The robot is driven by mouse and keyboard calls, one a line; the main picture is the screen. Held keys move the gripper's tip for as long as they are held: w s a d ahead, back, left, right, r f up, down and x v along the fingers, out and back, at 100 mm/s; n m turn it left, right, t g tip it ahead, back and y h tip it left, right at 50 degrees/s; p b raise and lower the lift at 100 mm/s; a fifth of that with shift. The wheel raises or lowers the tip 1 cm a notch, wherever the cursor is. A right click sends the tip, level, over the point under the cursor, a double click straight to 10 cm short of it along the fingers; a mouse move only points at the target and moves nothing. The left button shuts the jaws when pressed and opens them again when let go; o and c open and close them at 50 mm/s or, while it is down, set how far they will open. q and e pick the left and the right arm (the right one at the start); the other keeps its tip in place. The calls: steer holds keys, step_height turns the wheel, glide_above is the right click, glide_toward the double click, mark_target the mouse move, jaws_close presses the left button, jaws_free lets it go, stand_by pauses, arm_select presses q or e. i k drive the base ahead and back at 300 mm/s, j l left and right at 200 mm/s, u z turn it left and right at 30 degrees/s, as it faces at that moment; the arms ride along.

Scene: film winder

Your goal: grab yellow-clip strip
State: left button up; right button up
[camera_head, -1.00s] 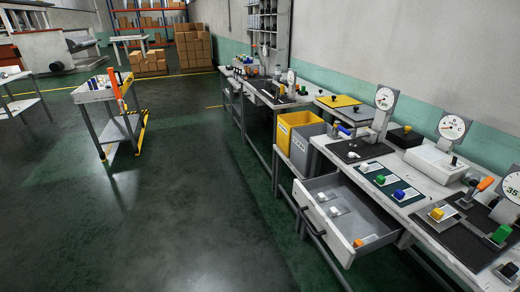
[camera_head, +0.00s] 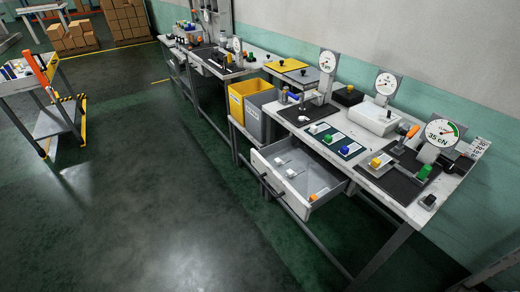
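Another green block (camera_head: 424,171) is at the right of the black mat. Neither of my grippers is in view.
An open drawer (camera_head: 268,168) juts out below the bench, with white pieces and an orange one inside. Dial gauges (camera_head: 442,132) stand along the back. Yellow (camera_head: 237,104) and grey bins stand left of the drawer. A cart (camera_head: 22,82) is far left. The floor between is clear.

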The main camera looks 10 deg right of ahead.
mark_target(376, 164)
steer(key=z, duration=1.55)
steer(key=i+j, duration=0.15)
steer(key=j, duration=0.2)
steer(key=i+j+z, duration=0.1)
steer(key=j, duration=0.25)
steer(key=i+j+z, duration=0.1)
steer(key=j, duration=0.25)
steer(key=i+j, duration=0.25)
steer(key=i+j+z, duration=0.1)
steer(key=j, duration=0.35)
